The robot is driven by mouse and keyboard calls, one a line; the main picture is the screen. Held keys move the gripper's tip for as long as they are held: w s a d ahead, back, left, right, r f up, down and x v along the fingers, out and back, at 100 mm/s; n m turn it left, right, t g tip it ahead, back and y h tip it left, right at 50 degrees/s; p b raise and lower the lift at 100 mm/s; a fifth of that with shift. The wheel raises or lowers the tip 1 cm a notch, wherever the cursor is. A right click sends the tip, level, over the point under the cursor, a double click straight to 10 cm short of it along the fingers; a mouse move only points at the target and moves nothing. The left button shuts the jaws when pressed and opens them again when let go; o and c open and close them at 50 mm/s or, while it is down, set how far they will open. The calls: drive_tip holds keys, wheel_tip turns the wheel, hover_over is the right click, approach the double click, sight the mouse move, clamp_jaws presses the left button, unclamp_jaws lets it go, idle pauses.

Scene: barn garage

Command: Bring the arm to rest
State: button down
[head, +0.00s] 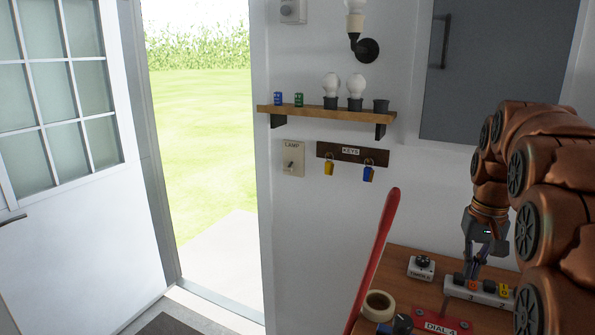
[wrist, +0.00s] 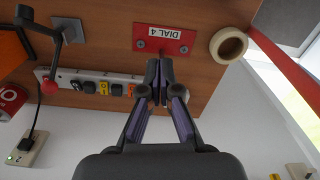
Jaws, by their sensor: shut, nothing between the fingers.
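My copper-coloured arm comes in at the right of the head view, bent over the wooden bench. My gripper (head: 471,274) points down above the bench, beside a white power strip. In the wrist view my gripper (wrist: 160,68) is shut, with its dark fingers together and nothing between them. The fingertips appear near the edge of a red plate labelled DIAL 4 (wrist: 166,38). I cannot tell whether they touch anything.
The wooden bench (head: 400,262) holds the power strip (head: 462,290), a roll of tape (head: 378,305) and a small switch box (head: 421,267). A long red bar (head: 378,255) rises at the bench's left. A shelf (head: 330,114) with bulbs is on the wall. The doorway at left is open.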

drive_tip(key=s+a+f+n, duration=0.1)
drive_tip(key=s+a+f, duration=0.3)
drive_tip(key=s, duration=0.5)
drive_tip(key=s+a+f+n+g, duration=0.1)
drive_tip(key=s+a+f, duration=0.3)
drive_tip(key=s+a, duration=0.4)
drive_tip(key=s+a+f+n+g, duration=0.1)
drive_tip(key=s+a+f, duration=0.3)
drive_tip(key=s, duration=0.8)
drive_tip(key=a, duration=0.2)
drive_tip(key=shift+a+f+n, duration=0.15)
drive_tip(key=shift+a+n, duration=0.15)
drive_tip(key=shift+a, duration=0.05)
drive_tip(key=c, duration=1.9)
unclamp_jaws()
drive_tip(key=shift+s, duration=0.1)
